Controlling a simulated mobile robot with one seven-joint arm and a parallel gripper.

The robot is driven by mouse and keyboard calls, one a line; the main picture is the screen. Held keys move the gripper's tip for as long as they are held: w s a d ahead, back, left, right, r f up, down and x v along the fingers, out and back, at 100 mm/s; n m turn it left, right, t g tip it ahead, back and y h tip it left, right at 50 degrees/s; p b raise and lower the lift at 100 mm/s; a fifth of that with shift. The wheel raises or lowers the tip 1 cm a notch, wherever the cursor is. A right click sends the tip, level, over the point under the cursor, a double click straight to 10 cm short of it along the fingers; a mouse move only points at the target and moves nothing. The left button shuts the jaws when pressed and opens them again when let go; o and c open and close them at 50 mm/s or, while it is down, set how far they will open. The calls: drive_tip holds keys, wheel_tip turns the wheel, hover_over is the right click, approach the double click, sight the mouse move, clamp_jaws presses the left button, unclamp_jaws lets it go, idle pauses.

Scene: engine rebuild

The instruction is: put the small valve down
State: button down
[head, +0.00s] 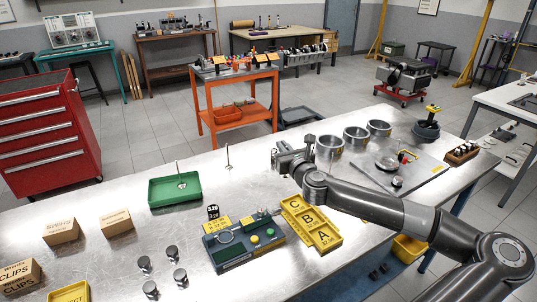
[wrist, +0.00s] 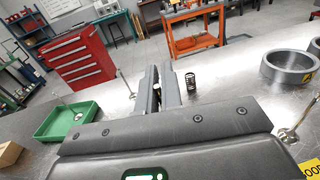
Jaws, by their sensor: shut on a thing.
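My gripper (head: 279,158) is low over the metal table, past the yellow lettered tray. In the wrist view its two fingers (wrist: 160,76) are nearly together, with a thin bright sliver between them. That sliver fits the small valve, but its shape is mostly hidden by the fingers. Another valve stands upright, stem up, on the table (head: 228,157), left of my gripper; it also shows in the wrist view (wrist: 125,82). One more valve (head: 181,183) stands in the green tray (head: 160,198). A further valve (wrist: 291,132) shows at the right of the wrist view.
A dark coil spring (wrist: 190,82) stands just right of the fingers. Grey rings (head: 330,150) stand to the right. The yellow A-B-C tray (head: 325,241) and a gauge fixture (head: 225,256) lie nearer.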

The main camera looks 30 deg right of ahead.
drive_tip(key=s+d+r, duration=0.3)
drive_tip(key=s, duration=0.1)
drive_tip(key=w+a+n+y, duration=0.1)
drive_tip(key=w+a+y, duration=0.1)
drive_tip(key=w+a, duration=1)
drive_tip(key=w+a+n+y, duration=0.15)
drive_tip(key=w+a, duration=0.65)
drive_tip(key=a, duration=0.8)
drive_tip(key=w+a+f, duration=0.5)
drive_tip(key=a+f, duration=0.5)
drive_tip(key=shift+a+f, duration=0.25)
drive_tip(key=shift+a, duration=0.05)
drive_tip(key=shift+f, duration=0.15)
drive_tip(key=c, duration=1.6)
unclamp_jaws()
